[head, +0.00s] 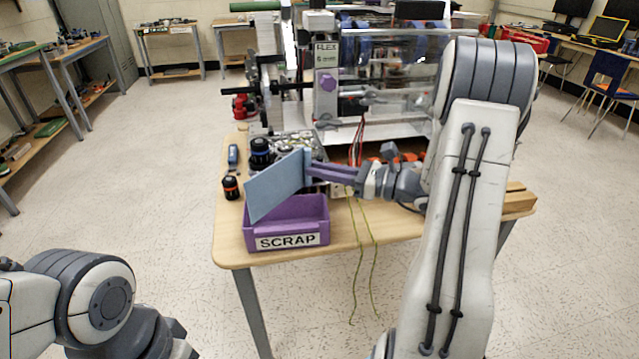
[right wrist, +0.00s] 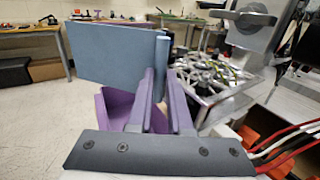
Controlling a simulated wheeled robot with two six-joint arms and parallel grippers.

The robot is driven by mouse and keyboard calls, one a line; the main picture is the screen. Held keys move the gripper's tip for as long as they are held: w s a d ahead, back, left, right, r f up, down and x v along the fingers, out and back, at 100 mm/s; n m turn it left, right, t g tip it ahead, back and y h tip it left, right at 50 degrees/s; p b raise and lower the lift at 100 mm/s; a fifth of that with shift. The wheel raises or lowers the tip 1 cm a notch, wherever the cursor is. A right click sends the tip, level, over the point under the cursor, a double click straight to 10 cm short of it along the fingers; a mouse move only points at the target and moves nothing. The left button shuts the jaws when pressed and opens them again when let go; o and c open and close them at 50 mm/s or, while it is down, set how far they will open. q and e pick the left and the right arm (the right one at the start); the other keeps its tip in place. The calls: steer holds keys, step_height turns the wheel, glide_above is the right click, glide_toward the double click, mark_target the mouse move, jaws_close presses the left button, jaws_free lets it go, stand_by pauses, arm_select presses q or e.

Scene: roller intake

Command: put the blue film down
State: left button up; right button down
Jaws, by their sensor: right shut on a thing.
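The blue film (head: 275,188) is a flat blue-grey sheet, held upright and slightly tilted. In the head view it is over the purple bin labelled SCRAP (head: 325,217), covering part of the bin's back and left side. My right gripper (head: 309,170) has purple fingers and is shut on the film's right edge. In the right wrist view the film (right wrist: 115,52) stands at the tips of the fingers (right wrist: 158,80), with the purple bin (right wrist: 113,108) below it. My left arm shows at the bottom left of the head view, but its gripper fingers are not visible.
The bin stands at the front left of the wooden table (head: 228,225). A black and orange canister (head: 231,188) and a blue-handled tool (head: 233,156) lie left of it. A machine (head: 375,85) fills the table's back. Yellow-green cords (head: 361,255) hang over the front edge.

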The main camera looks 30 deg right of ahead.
steer(key=shift+f, duration=1.35)
steer(key=shift+f+b, duration=0.55)
steer(key=shift+f, duration=0.1)
steer(key=c, duration=0.8)
jaws_free()
steer(key=shift+c, duration=0.2)
steer(key=shift+r, duration=0.1)
